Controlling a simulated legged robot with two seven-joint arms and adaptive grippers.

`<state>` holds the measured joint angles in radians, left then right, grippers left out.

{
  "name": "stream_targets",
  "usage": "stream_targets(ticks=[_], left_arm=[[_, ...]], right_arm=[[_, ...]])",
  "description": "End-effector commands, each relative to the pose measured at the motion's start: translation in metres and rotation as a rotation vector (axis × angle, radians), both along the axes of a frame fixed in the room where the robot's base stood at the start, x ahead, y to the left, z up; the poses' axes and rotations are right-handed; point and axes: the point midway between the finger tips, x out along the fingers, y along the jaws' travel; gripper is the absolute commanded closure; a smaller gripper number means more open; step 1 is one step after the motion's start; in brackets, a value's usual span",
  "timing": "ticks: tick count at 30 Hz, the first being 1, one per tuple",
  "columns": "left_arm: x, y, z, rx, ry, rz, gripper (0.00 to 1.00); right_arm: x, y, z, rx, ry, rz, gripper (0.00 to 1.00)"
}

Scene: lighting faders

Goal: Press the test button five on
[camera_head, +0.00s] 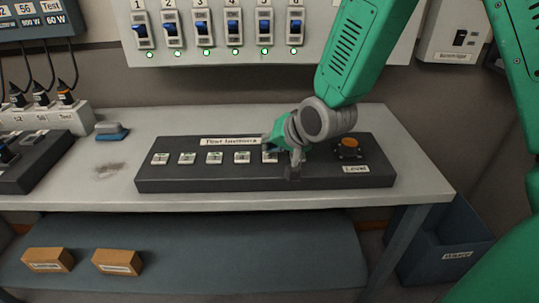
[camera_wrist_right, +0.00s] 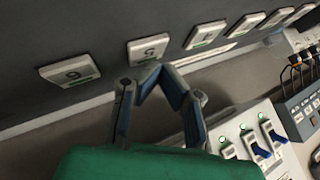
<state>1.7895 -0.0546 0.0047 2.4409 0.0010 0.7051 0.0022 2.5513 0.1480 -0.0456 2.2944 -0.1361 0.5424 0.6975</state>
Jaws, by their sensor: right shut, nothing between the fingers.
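The test buttons are a row of white rectangular buttons on a dark panel (camera_head: 220,178) labelled "Test buttons". Button five (camera_head: 270,158) is partly covered by my right gripper (camera_head: 294,168) in the head view. In the right wrist view, button five (camera_wrist_right: 148,48) shows its numeral, and button six (camera_wrist_right: 69,71) is to its left. My right gripper (camera_wrist_right: 153,72) is shut and empty, its fingertips close to the lower edge of button five in that picture. I cannot tell whether they touch. Button six is hidden behind the gripper in the head view. My left gripper is out of view.
An orange knob (camera_head: 348,143) labelled "Level" stands on the panel to the right of the gripper. Several switches with green lights (camera_head: 205,30) are on the wall behind. A blue-grey object (camera_head: 112,131) lies on the table (camera_head: 420,170) at left.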

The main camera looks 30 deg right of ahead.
Motion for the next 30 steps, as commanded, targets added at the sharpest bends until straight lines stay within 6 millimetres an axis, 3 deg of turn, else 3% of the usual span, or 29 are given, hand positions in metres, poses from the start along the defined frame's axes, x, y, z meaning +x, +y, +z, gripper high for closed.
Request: stream_targets(ticks=[30], left_arm=[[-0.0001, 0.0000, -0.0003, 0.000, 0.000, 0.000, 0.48]], right_arm=[[-0.0012, 0.0005, -0.0066, 0.000, 0.001, 0.001, 1.00]])
